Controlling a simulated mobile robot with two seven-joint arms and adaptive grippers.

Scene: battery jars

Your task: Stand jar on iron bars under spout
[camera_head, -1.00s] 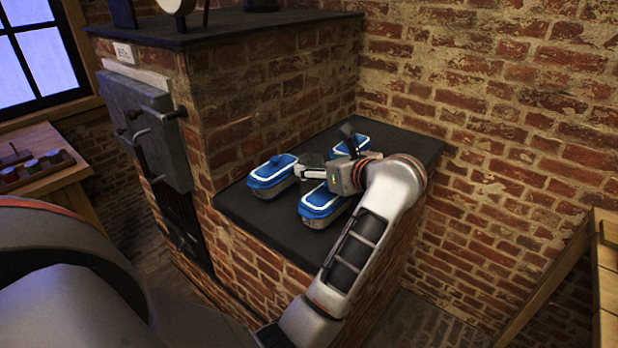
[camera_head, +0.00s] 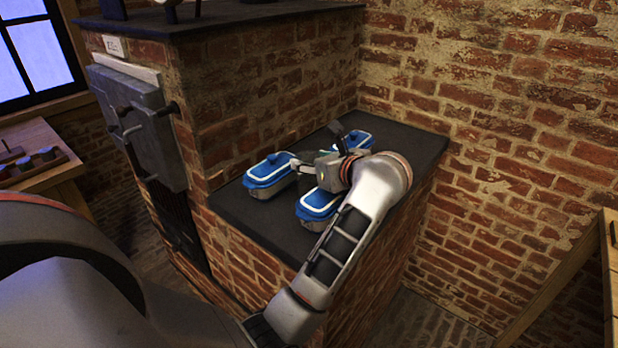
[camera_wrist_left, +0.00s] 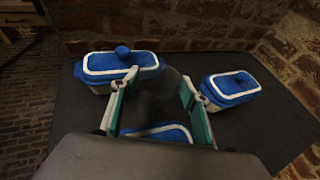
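A dark, see-through rounded shape, probably the glass jar, stands between the fingers of my left gripper in the left wrist view (camera_wrist_left: 160,92). Its outline is faint, and contact with the fingers is unclear. My left gripper (camera_head: 318,150) is low over the dark slab top (camera_head: 405,148), fingers spread either side of this shape. Blue-lidded boxes stand around it: one at left (camera_head: 269,171), one in front (camera_head: 318,203) and one behind (camera_head: 359,141), partly hidden by the gripper. I cannot make out iron bars or a spout. My right gripper is not in view.
A brick stove block with an iron door (camera_head: 140,125) rises left of the slab. Brick wall closes the back and right. A wooden bench (camera_head: 40,150) with small coloured items is at far left, a wooden table (camera_head: 570,285) at right. The slab's right part is bare.

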